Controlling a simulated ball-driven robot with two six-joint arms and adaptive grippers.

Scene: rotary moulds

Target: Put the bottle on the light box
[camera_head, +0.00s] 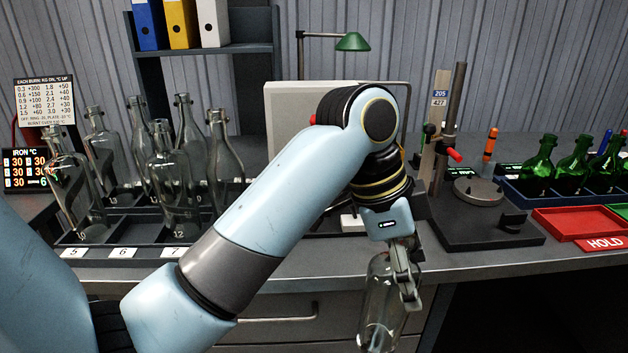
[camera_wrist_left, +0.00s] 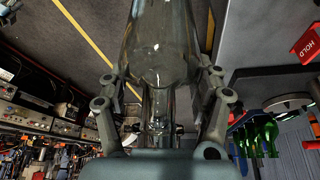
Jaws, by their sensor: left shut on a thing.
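A clear glass bottle (camera_head: 380,315) hangs below my left gripper (camera_head: 404,285), in front of the bench's front edge. The gripper is shut on it around the neck end. The bottle is nearly upright with its body downward and leans slightly. In the left wrist view the bottle (camera_wrist_left: 160,45) lies between the two fingers of the left gripper (camera_wrist_left: 163,95), its wide body away from the palm. A pale upright panel (camera_head: 290,112) behind my left arm may be the light box; the arm hides its right part. My right gripper is not in view.
Several clear bottles stand in a numbered rack (camera_head: 125,230) at left. A dark stand (camera_head: 490,225) with a post is right of my gripper. Green bottles (camera_head: 572,165) stand in a blue tray, with a red HOLD tray (camera_head: 575,224) in front. A green lamp (camera_head: 352,42) is behind.

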